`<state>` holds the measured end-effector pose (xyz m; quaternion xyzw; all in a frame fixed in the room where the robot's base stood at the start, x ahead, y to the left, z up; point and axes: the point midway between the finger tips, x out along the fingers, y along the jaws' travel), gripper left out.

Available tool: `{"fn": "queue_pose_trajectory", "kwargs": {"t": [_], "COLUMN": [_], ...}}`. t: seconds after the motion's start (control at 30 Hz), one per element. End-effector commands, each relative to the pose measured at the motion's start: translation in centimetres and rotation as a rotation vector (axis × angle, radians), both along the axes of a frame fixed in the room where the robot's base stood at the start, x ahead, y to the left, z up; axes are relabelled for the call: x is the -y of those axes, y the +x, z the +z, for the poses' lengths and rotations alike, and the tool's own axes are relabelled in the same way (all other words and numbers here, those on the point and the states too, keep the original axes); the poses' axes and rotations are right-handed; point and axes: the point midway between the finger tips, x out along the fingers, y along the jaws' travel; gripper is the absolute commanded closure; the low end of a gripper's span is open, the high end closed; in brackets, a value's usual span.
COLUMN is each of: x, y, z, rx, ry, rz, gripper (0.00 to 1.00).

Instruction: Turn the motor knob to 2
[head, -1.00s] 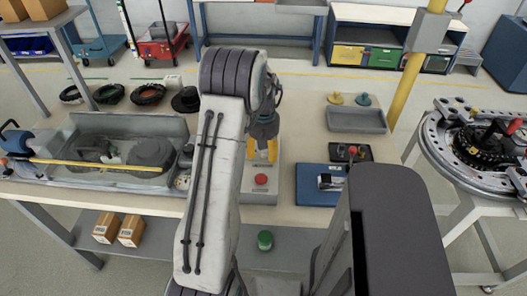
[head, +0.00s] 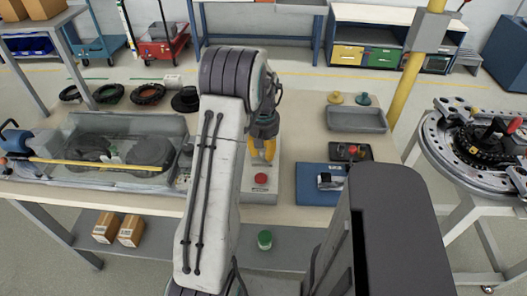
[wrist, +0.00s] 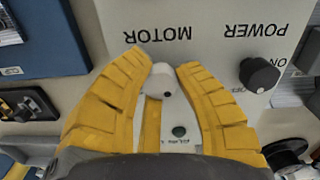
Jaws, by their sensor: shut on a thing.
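The control box (head: 260,190) stands on the table, with a red button (head: 260,177) at its near end. My gripper (head: 262,160) is over its far part, pointing down. In the wrist view the panel reads upside down. The pale motor knob (wrist: 162,77) is between the yellow fingertips of my gripper (wrist: 163,72), under the MOTOR label (wrist: 170,33). My gripper is shut on this knob. The knob's scale numbers are not readable, so its setting cannot be told. The black power knob (wrist: 260,75) is to the right, with ON and OFF marks partly visible.
A grey machine bed (head: 100,180) with a yellow bar (head: 100,165) lies left of the box. A round metal fixture (head: 470,140) stands farther right.

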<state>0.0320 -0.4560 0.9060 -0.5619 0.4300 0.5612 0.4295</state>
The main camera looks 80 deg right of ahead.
Motion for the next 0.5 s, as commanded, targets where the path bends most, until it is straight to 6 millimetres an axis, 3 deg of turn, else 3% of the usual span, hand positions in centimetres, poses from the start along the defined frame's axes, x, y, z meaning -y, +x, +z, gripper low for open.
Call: {"fn": "queue_pose_trajectory", "kwargs": {"t": [0.5], "x": [0.02], "y": [-0.04], "z": [-0.23], "rx": [0.0], "ry": [0.0], "rz": [-0.421], "gripper": [1.0]}}
